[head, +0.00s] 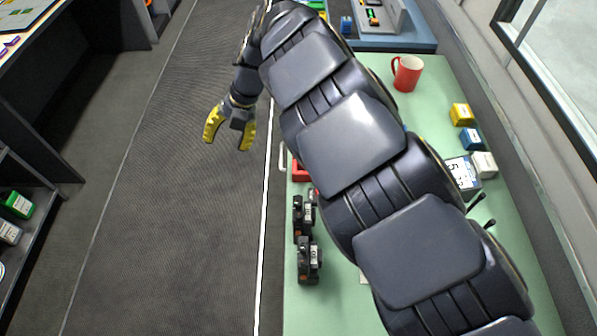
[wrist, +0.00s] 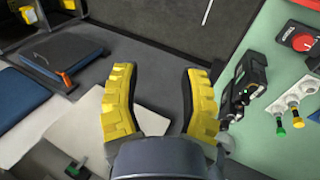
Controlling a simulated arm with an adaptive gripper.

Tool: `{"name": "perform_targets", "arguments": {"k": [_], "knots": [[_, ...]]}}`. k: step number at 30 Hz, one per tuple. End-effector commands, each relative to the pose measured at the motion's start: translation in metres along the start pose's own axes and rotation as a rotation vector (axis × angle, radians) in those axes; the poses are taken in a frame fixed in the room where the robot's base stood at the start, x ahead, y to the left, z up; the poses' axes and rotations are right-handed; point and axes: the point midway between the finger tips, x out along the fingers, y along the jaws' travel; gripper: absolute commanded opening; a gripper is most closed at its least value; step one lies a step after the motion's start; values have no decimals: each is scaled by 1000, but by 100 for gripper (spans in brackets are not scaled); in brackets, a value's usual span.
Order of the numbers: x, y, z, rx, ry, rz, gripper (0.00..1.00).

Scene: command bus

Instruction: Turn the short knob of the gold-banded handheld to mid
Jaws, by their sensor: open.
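Two black handhelds stand on the green counter in the head view, the nearer handheld (head: 309,262) and the farther handheld (head: 303,216). A black handheld (wrist: 243,85) also shows in the wrist view, right of my gripper (wrist: 160,75), with a small green light. I cannot make out a gold band or the short knob's setting on any of them. In the head view my gripper (head: 229,140) hangs over the dark aisle floor, left of the counter edge. Its yellow fingers are spread and empty, apart from the handhelds. My arm covers much of the counter.
The green counter (head: 395,140) holds a red mug (head: 407,73), small yellow (head: 462,114), blue (head: 471,139) and white boxes (head: 484,164). A red button (wrist: 302,42) and white pieces with yellow (wrist: 298,122) and green tips (wrist: 280,131) show in the wrist view. The aisle floor (head: 165,220) is clear.

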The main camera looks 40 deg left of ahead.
Motion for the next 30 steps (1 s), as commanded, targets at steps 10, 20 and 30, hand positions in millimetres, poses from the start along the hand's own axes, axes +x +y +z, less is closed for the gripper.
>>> {"name": "perform_targets", "arguments": {"k": [10,20,30], "knots": [[-12,-112,-65,-134,390,-455,43],[7,-127,-76,-133,402,-469,43],[41,-145,-89,-135,399,-467,43]]}}
